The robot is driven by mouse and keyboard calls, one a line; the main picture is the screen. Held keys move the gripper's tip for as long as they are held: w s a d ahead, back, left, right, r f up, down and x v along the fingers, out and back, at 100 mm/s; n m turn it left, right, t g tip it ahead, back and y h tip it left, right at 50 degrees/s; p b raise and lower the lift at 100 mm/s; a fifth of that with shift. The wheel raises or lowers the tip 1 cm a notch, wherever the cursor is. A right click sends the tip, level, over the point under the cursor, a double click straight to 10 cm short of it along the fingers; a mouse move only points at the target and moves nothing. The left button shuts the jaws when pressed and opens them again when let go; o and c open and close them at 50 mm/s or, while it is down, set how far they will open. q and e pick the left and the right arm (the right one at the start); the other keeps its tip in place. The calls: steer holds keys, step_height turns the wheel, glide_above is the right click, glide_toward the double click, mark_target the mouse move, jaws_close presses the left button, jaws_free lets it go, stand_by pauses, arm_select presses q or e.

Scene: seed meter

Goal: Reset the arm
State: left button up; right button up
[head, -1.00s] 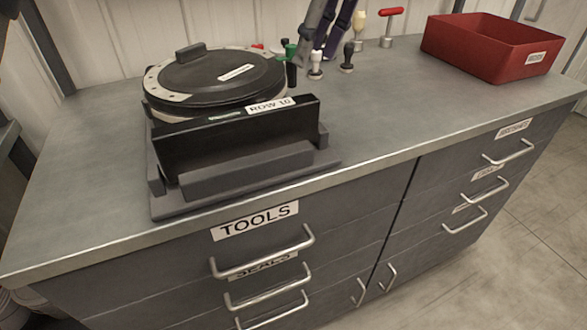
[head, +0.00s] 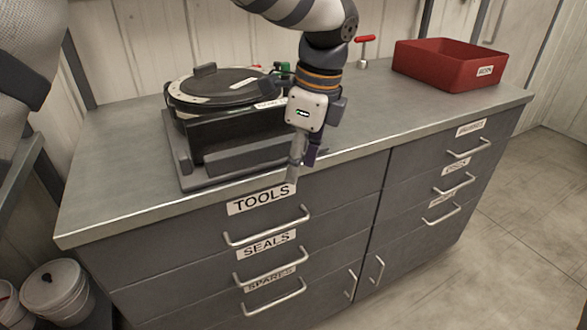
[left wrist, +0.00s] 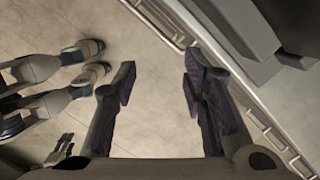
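My left gripper (head: 303,158) hangs fingers-down in front of the counter's front edge, near the TOOLS label. In the left wrist view my left gripper (left wrist: 158,75) has its fingers wide apart with only floor between them. The seed meter (head: 222,86), a round black lidded disc with a pale rim, rests in a dark stand (head: 230,160) on the counter, left of my left arm. The arm hides the stand's right end and part of its label. My right gripper is not seen in the head view.
The grey counter (head: 110,205) has labelled drawers, all looking shut, with protruding handles (head: 268,232). A red bin (head: 440,62) stands at the back right. A red-handled tool (head: 365,42) and a green item (head: 283,67) stand behind. Buckets (head: 55,290) stand at lower left.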

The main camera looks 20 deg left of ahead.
arm_select(q)
steer(key=shift+f, duration=0.2)
steer(key=shift+w, duration=0.1)
steer(key=s+f+n+g+h, duration=0.1)
steer(key=s+f+n, duration=0.1)
steer(key=s+f, duration=0.45)
steer(key=s+f+n+h, duration=0.1)
steer(key=s+f+n, duration=0.2)
steer(key=f, duration=0.7)
steer(key=s+f+n+g+h, duration=0.1)
steer(key=s+f+n, duration=0.1)
steer(key=s+f, duration=0.5)
steer(key=s+a+f+n, duration=0.2)
steer(key=s+n, duration=0.2)
steer(key=s, duration=0.3)
steer(key=s+a+f+n, duration=0.3)
steer(key=s+n, duration=0.1)
steer(key=s, duration=0.3)
steer(key=s+a+f+n+y, duration=0.1)
steer(key=s+a+f+n, duration=0.2)
steer(key=s, duration=0.5)
steer(key=shift+n, duration=0.4)
steer(key=shift+s+f, duration=0.1)
